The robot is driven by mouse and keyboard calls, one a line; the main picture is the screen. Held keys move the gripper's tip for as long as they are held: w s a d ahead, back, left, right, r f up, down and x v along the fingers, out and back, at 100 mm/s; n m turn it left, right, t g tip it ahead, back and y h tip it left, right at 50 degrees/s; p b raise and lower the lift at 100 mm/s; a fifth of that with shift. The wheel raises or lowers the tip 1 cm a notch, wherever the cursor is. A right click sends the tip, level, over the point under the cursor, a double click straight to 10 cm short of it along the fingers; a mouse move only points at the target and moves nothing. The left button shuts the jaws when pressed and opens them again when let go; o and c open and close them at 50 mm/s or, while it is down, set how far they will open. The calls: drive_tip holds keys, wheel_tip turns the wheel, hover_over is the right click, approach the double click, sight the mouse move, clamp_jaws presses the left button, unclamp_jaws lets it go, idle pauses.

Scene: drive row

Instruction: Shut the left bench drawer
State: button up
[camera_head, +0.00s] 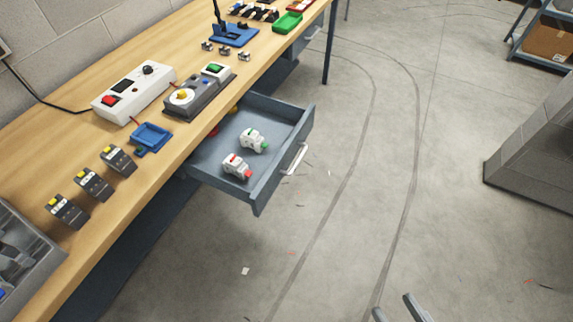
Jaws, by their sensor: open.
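The bench drawer (258,205) is a blue-grey metal box pulled well out from under the wooden bench (165,155). It has a pale bar handle (295,159) on its front. Two small white parts with red and green ends, one nearer (236,166) and one farther (253,140), lie inside it. Red and yellow things show partly at its back, under the bench edge. A second handle (314,32) shows farther along the bench, on what looks like a shut drawer. My gripper (396,311) is at the bottom edge, open and empty, well apart from the drawer; only its fingertips show.
The bench top holds a white control box (134,92), a grey device with a yellow button (199,94), a small blue tray (151,138) and several dark modules. A grey block structure (535,150) stands at the right. The concrete floor (350,210) between is clear except for small scraps.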

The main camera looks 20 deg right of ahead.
drive_tip(key=w, duration=0.1)
drive_tip(key=w+b, duration=0.1)
drive_tip(key=w+t, duration=0.1)
drive_tip(key=shift+w+d+f+b, duration=0.1)
drive_tip(key=shift+d+f+b, duration=0.3)
drive_tip(key=c, duration=0.7)
drive_tip(key=shift+m+t+h, duration=0.6)
drive_tip(key=w+d+f, duration=0.1)
drive_tip(key=w+f+b, duration=0.1)
drive_tip(key=w, duration=0.1)
drive_tip(key=w+d+f+b, duration=0.1)
drive_tip(key=w, duration=0.1)
drive_tip(key=shift+d, duration=0.35)
clamp_jaws()
drive_tip(key=w+d+f+m+g+y+b, duration=0.1)
drive_tip(key=w+d+f+m+g+b, duration=0.2)
drive_tip(key=w+f, duration=0.7)
drive_tip(key=w+d+f+m+y+b, duration=0.2)
drive_tip(key=w+d+f+m+b, duration=0.25)
drive_tip(key=w+f, duration=0.55)
drive_tip(key=g+y+b, duration=0.1)
drive_tip(key=g+y, duration=0.3)
drive_tip(key=y, duration=0.5)
approach(264, 199)
drive_tip(key=x, duration=0.5)
drive_tip(key=shift+f, duration=0.2)
drive_tip(key=shift+w+a+h, duration=0.3)
drive_tip(key=shift+w+a, duration=0.25)
